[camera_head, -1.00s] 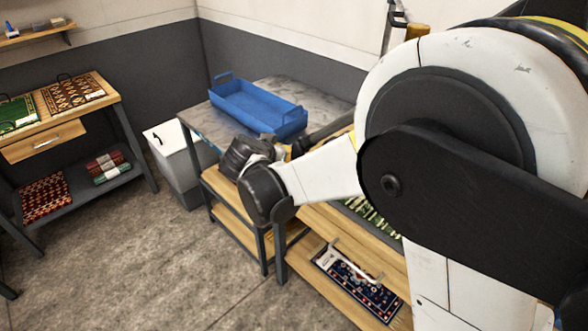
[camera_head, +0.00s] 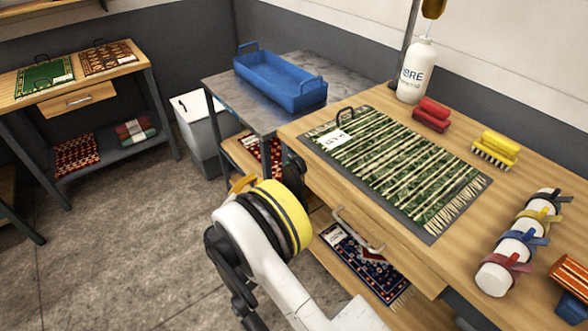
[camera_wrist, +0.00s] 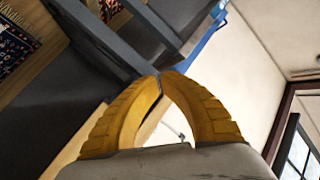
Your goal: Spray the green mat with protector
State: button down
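A green mat with cream stripes (camera_head: 400,168) lies flat on the wooden bench, on a dark backing with a handle and a white tag. A white bottle (camera_head: 413,75) with an amber top stands upright behind it; its label is only partly readable, ending in "RE". My gripper (camera_head: 243,183) is low in front of the bench, left of and apart from the mat, partly hidden by my wrist. In the wrist view, its yellow fingers (camera_wrist: 161,77) meet at the tips with nothing seen between them. Another green rug (camera_head: 45,76) lies on the far left table.
Red (camera_head: 432,114) and yellow (camera_head: 496,148) brushes and a strapped white roll (camera_head: 519,245) lie on the wooden bench (camera_head: 440,268). A blue tray (camera_head: 280,82) sits on the grey table. A white bin (camera_head: 203,130) stands beside it. The floor at left is clear.

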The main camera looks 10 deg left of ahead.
jog(key=w+d, duration=0.5)
jog(key=w, duration=0.1)
jog(key=shift+w+d, duration=0.35)
jog(key=shift+w, duration=0.05)
jog(key=shift+w, duration=0.1)
dwell(1.6)
jog(key=shift+w+d, duration=0.2)
jog(key=shift+d, duration=0.05)
jog(key=shift+w+d, duration=0.4)
jog(key=shift+w, duration=0.05)
dwell(1.9)
jog(key=shift+s+a, duration=0.1)
jog(key=shift+s, duration=0.05)
dwell(0.5)
jog(key=shift+s+a, duration=0.55)
jog(key=shift+s, duration=0.05)
jog(key=shift+s+a, duration=1.65)
jog(key=shift+s, duration=0.25)
